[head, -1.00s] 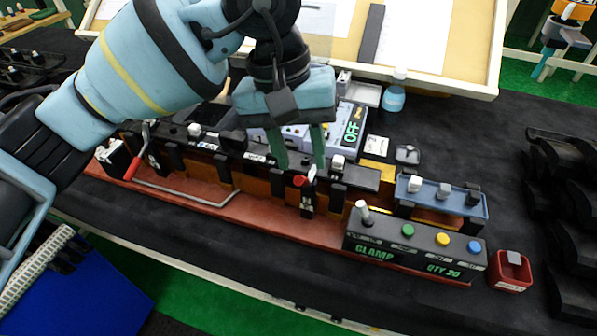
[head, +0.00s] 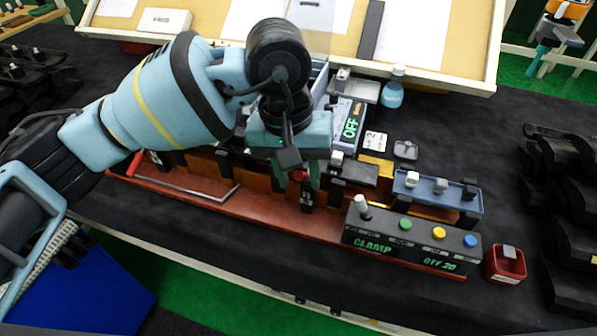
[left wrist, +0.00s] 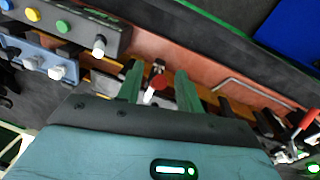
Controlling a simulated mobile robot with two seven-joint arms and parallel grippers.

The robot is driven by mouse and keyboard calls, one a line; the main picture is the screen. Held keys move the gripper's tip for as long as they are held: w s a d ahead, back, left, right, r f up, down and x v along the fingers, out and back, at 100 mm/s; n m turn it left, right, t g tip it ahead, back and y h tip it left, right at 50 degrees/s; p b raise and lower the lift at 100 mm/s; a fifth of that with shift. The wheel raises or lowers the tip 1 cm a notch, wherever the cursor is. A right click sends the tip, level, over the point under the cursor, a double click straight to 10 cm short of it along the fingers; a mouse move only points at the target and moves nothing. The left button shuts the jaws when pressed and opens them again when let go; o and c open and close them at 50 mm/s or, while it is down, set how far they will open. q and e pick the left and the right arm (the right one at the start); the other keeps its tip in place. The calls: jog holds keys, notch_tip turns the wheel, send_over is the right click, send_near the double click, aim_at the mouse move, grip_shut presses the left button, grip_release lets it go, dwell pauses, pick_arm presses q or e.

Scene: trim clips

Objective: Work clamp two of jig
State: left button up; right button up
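The jig is a long red base (head: 225,205) carrying a row of dark blocks and toggle clamps. A clamp with a red tip (head: 299,175) stands near its middle, its black body below. My left gripper (head: 300,182) is over this clamp, fingers pointing down. In the left wrist view, the red tip (left wrist: 158,82) shows between the two green fingers, which stand apart with gaps on both sides. Another clamp, with a long red handle (head: 136,166), is at the jig's left end, partly hidden by my arm. My right gripper is not in view.
A black box (head: 412,240) marked CLAMP and QTY 20, with a white lever and coloured buttons, is at the jig's right. A red bin (head: 506,264) stands beside it.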

pick_arm(q)
jog(key=shift+f, duration=0.15)
jog(key=shift+c, duration=0.3)
grip_shut()
